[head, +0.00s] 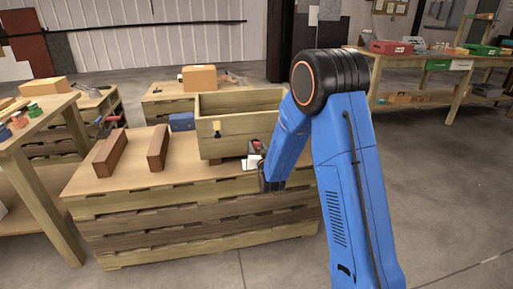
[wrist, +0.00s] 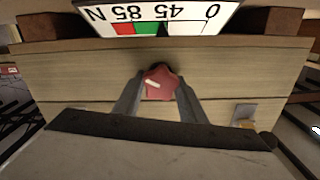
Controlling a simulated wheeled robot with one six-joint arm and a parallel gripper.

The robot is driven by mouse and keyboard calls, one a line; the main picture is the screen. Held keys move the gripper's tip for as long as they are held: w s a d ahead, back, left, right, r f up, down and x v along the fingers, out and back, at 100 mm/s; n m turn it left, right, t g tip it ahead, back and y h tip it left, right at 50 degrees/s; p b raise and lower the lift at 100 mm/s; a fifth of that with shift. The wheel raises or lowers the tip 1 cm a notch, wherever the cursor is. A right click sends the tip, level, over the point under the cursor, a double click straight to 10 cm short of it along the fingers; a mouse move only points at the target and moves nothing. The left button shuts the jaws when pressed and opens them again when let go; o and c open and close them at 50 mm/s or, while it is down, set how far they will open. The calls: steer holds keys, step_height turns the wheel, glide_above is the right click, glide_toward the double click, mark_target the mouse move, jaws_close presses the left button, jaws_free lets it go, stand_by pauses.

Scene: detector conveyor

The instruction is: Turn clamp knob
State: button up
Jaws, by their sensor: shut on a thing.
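The clamp knob (wrist: 160,84) is a red lobed knob with a pale mark, on the front of a wooden box (wrist: 60,70). My gripper (wrist: 158,93) is shut on it, one grey finger on each side. Beyond it, upside down, a white scale plate (wrist: 190,12) shows 0, 45, 85 and N, with red and green bands and a thin dark pointer near the green. In the head view the wooden box (head: 238,103) stands on a pallet-like bench; my gripper (head: 266,180) is at its right front, partly hidden by my blue arm.
Two brown blocks (head: 110,152) and a blue box (head: 182,122) lie on the bench left of the wooden box. A brass-coloured fitting (head: 216,131) sticks out of the box's front. A side table (head: 30,125) stands at left. The floor (head: 450,190) at right is clear.

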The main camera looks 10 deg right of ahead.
steer(key=shift+m, duration=1.1)
steer(key=o, duration=1.1)
steer(key=shift+c, duration=0.2)
steer(key=shift+s, duration=0.15)
